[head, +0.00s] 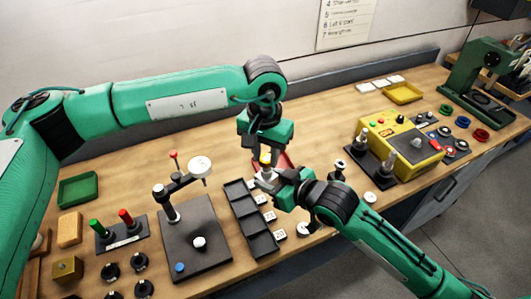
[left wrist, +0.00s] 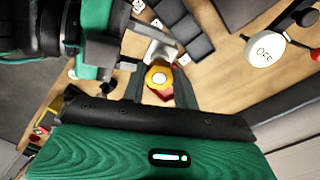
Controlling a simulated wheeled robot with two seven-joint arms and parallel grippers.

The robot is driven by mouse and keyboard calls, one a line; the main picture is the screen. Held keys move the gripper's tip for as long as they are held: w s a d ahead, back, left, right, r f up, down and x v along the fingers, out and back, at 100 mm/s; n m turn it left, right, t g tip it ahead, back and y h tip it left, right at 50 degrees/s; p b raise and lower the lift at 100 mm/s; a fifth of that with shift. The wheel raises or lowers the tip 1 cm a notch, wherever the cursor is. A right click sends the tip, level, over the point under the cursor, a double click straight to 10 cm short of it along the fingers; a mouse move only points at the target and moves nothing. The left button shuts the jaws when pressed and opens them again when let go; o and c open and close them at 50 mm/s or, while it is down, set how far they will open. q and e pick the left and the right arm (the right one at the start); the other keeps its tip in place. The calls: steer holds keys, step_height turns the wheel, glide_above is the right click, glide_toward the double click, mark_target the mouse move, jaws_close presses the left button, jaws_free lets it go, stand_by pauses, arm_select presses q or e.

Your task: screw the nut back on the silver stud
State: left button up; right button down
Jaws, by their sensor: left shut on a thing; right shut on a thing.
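A yellow nut (head: 265,156) with a pale round centre is between the fingertips of my left gripper (head: 265,154), which points down and is shut on it. The nut also shows in the left wrist view (left wrist: 158,76). My right gripper (head: 266,178) comes in from the lower right, close below the nut. It is shut on a small silver-grey piece (left wrist: 155,47), mostly hidden by the fingers. I take this piece to be the silver stud, but its shape is unclear. I cannot tell whether the nut and stud touch. A red piece (head: 286,161) shows just behind them.
A dark compartment tray (head: 243,204) lies left of the right gripper. A black plate (head: 196,238) with a lever and "OFF" disc (head: 200,166) stands further left. A yellow control box (head: 402,148) is at right. The bench behind the grippers is mostly clear.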

arm_select(q)
steer(key=m, duration=0.4)
steer(key=shift+s, duration=0.15)
steer(key=shift+d, duration=0.1)
steer(key=o, duration=1.7)
steer(key=shift+c, duration=0.2)
steer(key=shift+o, duration=0.9)
steer(key=shift+d, duration=0.1)
steer(key=n, duration=0.6)
steer(key=shift+n, duration=0.4)
